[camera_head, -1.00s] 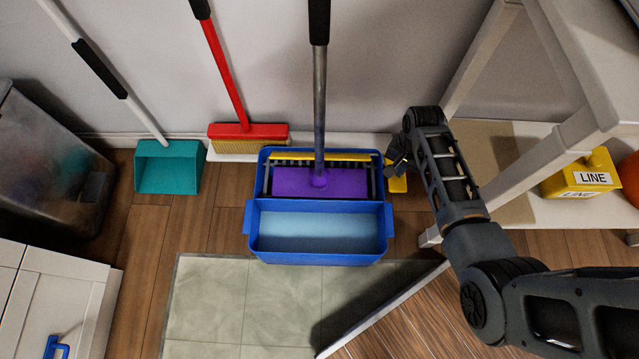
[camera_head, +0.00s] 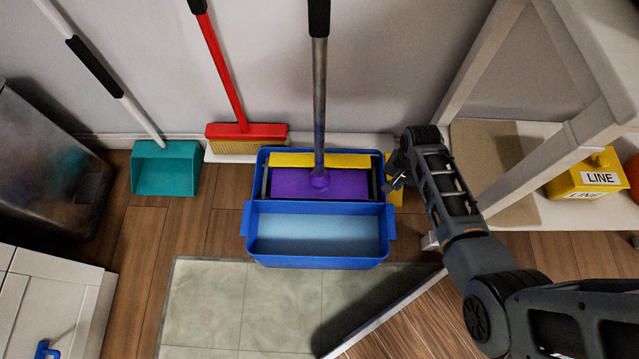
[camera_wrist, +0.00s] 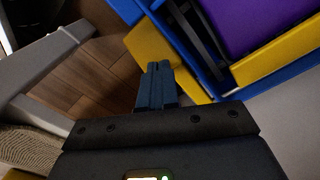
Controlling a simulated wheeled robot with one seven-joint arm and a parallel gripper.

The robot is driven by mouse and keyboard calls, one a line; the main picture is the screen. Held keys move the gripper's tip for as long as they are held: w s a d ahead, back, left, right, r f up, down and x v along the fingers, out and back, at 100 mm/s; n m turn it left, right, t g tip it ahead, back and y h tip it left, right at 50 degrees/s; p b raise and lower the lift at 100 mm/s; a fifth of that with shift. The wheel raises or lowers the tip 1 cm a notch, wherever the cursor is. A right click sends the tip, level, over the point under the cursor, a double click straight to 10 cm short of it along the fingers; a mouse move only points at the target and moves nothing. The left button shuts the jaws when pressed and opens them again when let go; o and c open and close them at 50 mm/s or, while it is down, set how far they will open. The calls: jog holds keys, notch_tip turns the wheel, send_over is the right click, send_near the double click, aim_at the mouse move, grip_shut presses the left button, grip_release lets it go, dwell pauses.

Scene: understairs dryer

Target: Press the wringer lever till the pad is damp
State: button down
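A blue bucket (camera_head: 318,258) stands on the floor with water in its front part. The purple mop pad (camera_head: 290,184) sits in the wringer at the back, its handle (camera_head: 320,90) upright. A wide yellow press plate (camera_head: 300,159) lies along the pad's back edge; it also shows in the wrist view (camera_wrist: 277,62). The yellow lever (camera_head: 394,194) is at the bucket's right side. My gripper (camera_head: 397,182) is at the lever. In the wrist view its fingers (camera_wrist: 159,68) are together, against the yellow lever (camera_wrist: 153,43); I see nothing between them. Whether the pad is damp cannot be told.
A red broom (camera_head: 246,132) and teal dustpan (camera_head: 166,168) stand left of the bucket. A white shelf frame (camera_head: 560,150) with a yellow LINE container (camera_head: 585,178) is close on the right. A pale mat (camera_head: 215,305) lies in front.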

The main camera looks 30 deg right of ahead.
notch_tip(320, 180, up, 10)
jog(key=w+d+p, duration=0.1)
jog(key=w+p, duration=0.1)
jog(key=p, duration=0.7)
jog(key=shift+d, duration=0.25)
jog(key=shift+w+r, duration=0.1)
jog(key=shift+w, duration=0.05)
jog(key=shift+s+a+f+b, duration=0.15)
jog(key=shift+s+f+b, duration=0.1)
jog(key=shift+f+b, duration=0.7)
jog(key=shift+s+a+f+b, duration=0.2)
jog(key=shift+f+b, duration=0.3)
jog(key=shift+f, duration=0.9)
jog(key=shift+s+a+f+b, duration=0.1)
jog(key=shift+s+f+b, duration=0.2)
jog(key=shift+f+b, duration=0.65)
jog(key=shift+f+p, duration=0.1)
jog(key=shift+p, duration=0.25)
notch_tip(320, 180, up, 18)
jog(key=w+d+p, duration=0.1)
jog(key=w+p, duration=0.1)
jog(key=p, duration=1.4)
jog(key=shift+w+d+p, duration=0.15)
jog(key=shift+d+p, duration=0.1)
jog(key=shift+p, duration=0.05)
